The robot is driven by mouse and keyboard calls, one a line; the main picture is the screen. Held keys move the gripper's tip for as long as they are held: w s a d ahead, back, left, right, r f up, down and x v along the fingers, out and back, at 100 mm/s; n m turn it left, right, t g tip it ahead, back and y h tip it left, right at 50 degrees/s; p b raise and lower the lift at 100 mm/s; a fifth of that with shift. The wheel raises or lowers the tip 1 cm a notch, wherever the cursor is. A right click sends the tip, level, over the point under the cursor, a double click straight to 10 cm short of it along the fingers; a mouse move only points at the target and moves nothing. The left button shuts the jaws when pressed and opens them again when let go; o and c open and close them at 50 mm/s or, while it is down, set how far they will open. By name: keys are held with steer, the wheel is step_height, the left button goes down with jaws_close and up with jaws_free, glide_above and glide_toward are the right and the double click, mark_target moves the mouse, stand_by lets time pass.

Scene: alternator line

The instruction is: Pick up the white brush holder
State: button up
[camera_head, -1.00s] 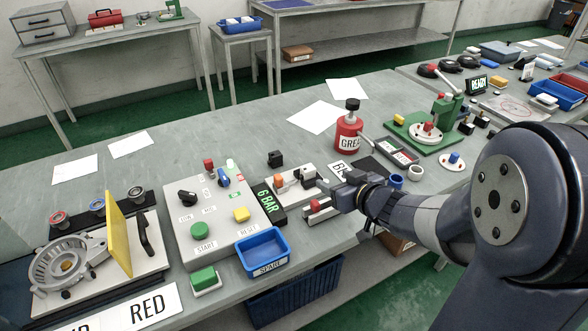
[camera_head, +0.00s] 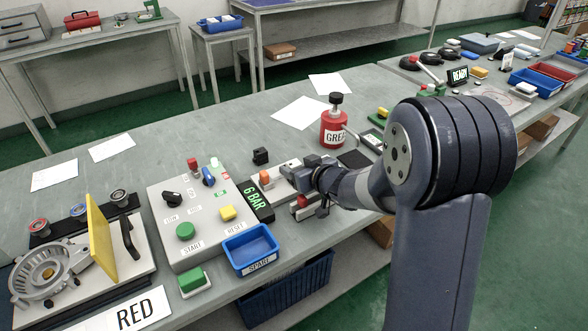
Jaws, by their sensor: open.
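I cannot make out a white brush holder for certain in the head view. My gripper (camera_head: 303,180) is open. It hangs low over the front part of the bench, just right of the 6 BAR display (camera_head: 259,198). A pale fixture with an orange part (camera_head: 265,177) lies at its left, and a red-topped part (camera_head: 302,202) shows just below it. The fingertips are small and partly merge with these parts, so I cannot tell whether anything is between them or touching them. My arm hides the bench to the right of the gripper.
A grey control box (camera_head: 190,215) with buttons, a blue SPARE bin (camera_head: 250,248) and a green block (camera_head: 195,281) stand left of the gripper. A red grease can (camera_head: 333,128) stands behind it.

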steer(key=c, duration=1.1)
steer(key=shift+r, duration=0.1)
